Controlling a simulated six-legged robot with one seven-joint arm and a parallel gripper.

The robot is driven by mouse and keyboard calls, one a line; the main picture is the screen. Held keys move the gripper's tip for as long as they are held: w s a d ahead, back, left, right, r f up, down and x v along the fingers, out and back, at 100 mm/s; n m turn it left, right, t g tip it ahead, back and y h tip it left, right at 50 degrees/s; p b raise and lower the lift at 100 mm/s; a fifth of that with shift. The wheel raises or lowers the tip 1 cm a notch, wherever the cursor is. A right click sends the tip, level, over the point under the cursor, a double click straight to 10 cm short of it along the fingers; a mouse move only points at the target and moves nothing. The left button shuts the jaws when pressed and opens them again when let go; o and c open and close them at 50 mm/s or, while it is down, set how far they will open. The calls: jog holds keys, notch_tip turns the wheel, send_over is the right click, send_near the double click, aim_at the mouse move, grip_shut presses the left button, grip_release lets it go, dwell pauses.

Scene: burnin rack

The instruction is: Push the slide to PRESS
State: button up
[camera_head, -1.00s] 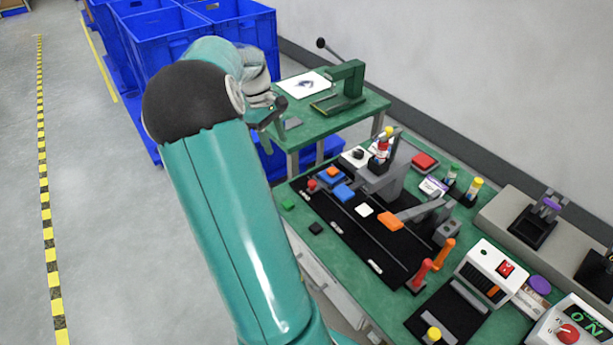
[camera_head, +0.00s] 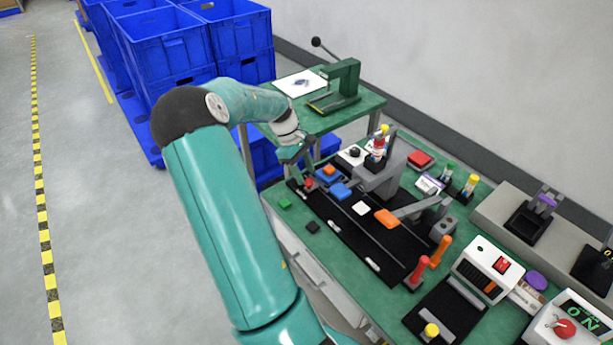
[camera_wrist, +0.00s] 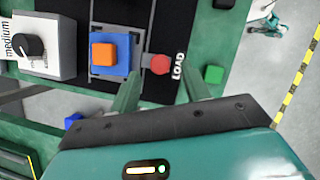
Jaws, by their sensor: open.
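The slide (camera_wrist: 110,55) is a blue carriage bearing an orange block, on a black track; the head view also shows it (camera_head: 327,178) at the far left end of the bench. A red knob (camera_wrist: 160,64) sticks out of its side. The word LOAD (camera_wrist: 178,66) is printed beside the knob. No PRESS label can be read. My gripper (camera_wrist: 160,92) is open and empty. In the wrist view its two green fingers point toward the knob, one to each side of it in the picture. Whether they touch it cannot be told.
A grey fixture (camera_head: 384,178) stands beside the track. A white box with a black dial (camera_wrist: 35,45) is near the slide.

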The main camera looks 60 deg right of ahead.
jog(key=shift+x, duration=1.15)
jog(key=shift+c, duration=0.2)
grip_shut()
jog(key=s+a, duration=0.1)
jog(key=s, duration=0.1)
jog(key=s+a, duration=0.1)
jog(key=s, duration=0.2)
jog(key=s+a, duration=0.2)
jog(key=shift+s, duration=0.4)
jog(key=shift+o, duration=0.2)
grip_release()
jog(key=v, duration=1.4)
